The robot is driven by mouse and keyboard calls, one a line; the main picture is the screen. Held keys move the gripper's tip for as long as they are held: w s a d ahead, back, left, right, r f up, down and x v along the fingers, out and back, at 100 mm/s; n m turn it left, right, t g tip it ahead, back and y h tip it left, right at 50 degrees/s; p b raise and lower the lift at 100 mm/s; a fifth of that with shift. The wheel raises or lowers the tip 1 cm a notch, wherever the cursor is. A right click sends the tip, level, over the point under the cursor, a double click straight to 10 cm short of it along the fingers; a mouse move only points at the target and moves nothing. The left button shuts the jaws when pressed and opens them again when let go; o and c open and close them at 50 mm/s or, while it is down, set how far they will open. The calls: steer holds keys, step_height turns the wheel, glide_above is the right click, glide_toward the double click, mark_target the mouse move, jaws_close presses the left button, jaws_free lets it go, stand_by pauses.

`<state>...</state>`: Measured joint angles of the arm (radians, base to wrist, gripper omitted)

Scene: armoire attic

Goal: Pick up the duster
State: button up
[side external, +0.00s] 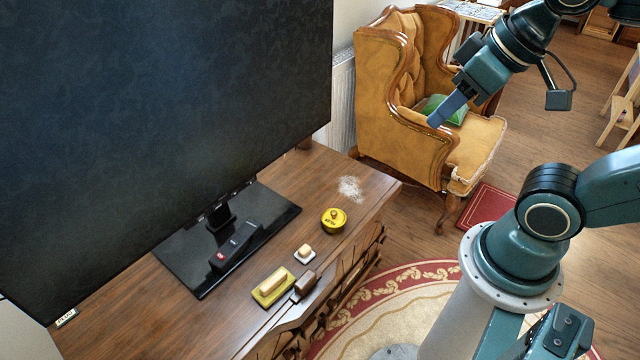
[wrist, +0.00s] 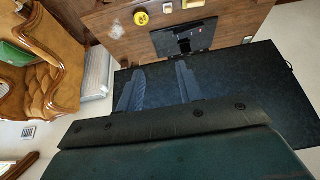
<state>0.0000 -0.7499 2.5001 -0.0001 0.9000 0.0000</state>
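No thing is clearly a duster. A tan block on a yellow-green base (side external: 272,285) and a small dark brown piece (side external: 304,283) lie at the front of the wooden cabinet top (side external: 352,214); either might be it, and I cannot tell which. My gripper (side external: 437,118) is high up, in front of the armchair and well away from these things. In the wrist view my gripper (wrist: 160,69) has its two fingers apart with nothing between them.
A large dark screen (side external: 160,110) stands on the cabinet, with a black remote-like object (side external: 235,246) on its base. A yellow tin (side external: 334,220), a small block on a white pad (side external: 304,254) and white powder (side external: 349,188) are nearby. An armchair (side external: 385,100) stands behind.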

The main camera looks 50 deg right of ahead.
steer(key=o, duration=0.5)
steer(key=shift+w, duration=0.1)
steer(key=w+a+f+n+g, duration=0.1)
steer(key=w+a+f+n, duration=0.25)
steer(key=w, duration=0.35)
steer(key=w+a+f+n+g, duration=0.1)
steer(key=w+a+f+n, duration=0.1)
steer(key=w+f+n, duration=0.3)
steer(key=w+a+f+n+g, duration=0.1)
steer(key=w+a+f, duration=0.1)
steer(key=w, duration=0.6)
steer(key=w+a+f+n+g, duration=0.1)
steer(key=a+f+n, duration=0.1)
steer(key=f, duration=0.6)
steer(key=w+a+f+n, duration=0.2)
steer(key=a+f+n, duration=0.1)
steer(key=f, duration=0.6)
steer(key=w+a+f+n+g, duration=0.1)
steer(key=a+f, duration=0.3)
steer(key=f, duration=0.5)
steer(key=shift+w+a+f+n+g, duration=0.15)
steer(key=shift+w+f+n+g, duration=0.15)
steer(key=shift+n, duration=0.45)
